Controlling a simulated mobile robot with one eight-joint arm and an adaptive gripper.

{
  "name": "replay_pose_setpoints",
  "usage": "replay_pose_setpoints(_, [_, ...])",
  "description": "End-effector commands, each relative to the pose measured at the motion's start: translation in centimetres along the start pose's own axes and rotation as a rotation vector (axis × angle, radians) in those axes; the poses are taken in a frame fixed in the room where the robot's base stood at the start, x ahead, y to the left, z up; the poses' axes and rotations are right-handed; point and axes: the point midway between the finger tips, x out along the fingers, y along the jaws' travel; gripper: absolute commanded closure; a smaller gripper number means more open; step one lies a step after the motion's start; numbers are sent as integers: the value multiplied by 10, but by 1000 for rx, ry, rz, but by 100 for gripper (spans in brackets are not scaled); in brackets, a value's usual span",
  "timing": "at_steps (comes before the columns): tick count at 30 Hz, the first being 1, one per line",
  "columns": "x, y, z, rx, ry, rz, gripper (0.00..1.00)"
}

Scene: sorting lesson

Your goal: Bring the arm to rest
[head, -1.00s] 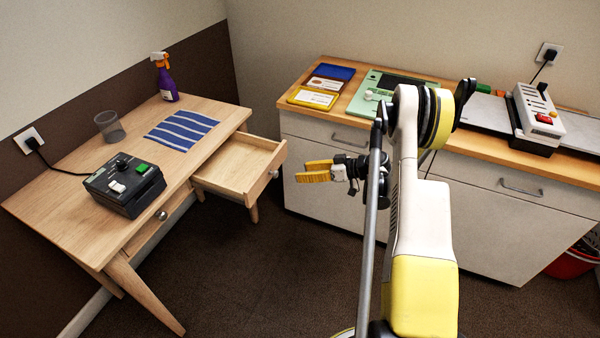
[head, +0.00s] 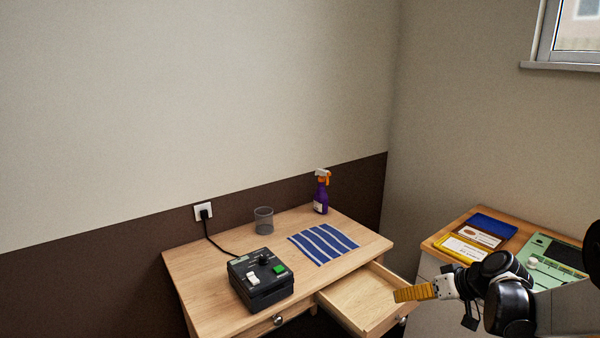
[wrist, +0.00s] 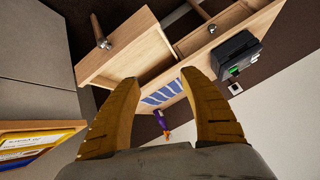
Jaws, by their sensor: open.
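My gripper (head: 398,295) has yellow ribbed fingers and shows at the lower right of the head view, in front of the open desk drawer (head: 362,298) in the picture. In the wrist view the two fingers (wrist: 160,82) stand apart with nothing between them. The drawer is pulled out and looks empty; it shows at the top of the wrist view (wrist: 118,42). My arm reaches in from the right edge of the head view, partly cut off.
The wooden desk (head: 200,262) carries a black control box (head: 262,290), a grey cup (head: 263,220), a striped blue cloth (head: 322,243) and a purple spray bottle (head: 321,196).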

Motion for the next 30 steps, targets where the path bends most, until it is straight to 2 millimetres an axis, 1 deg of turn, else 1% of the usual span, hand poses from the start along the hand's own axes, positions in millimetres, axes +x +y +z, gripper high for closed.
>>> replay_pose_setpoints(1, [-12,-24,0,8,-25,22,48])
replay_pose_setpoints(4, [-35,-62,5,35,-68,82,48])
replay_pose_setpoints(6, [-52,-86,13,49,-91,127,48])
replay_pose_setpoints(9, [-75,-118,28,64,-113,191,48])
replay_pose_setpoints(11, [-88,-135,40,71,-120,230,48])
replay_pose_setpoints(12, [-97,-145,49,75,-122,256,48])
replay_pose_setpoints(15, [-118,-167,73,80,-119,318,48])
replay_pose_setpoints(18, [-135,-181,96,81,-106,372,48])
replay_pose_setpoints(22, [-148,-191,120,78,-82,422,48])
replay_pose_setpoints(25, [-154,-194,131,77,-68,445,48])
replay_pose_setpoints(30, [-157,-195,136,77,-58,458,48])
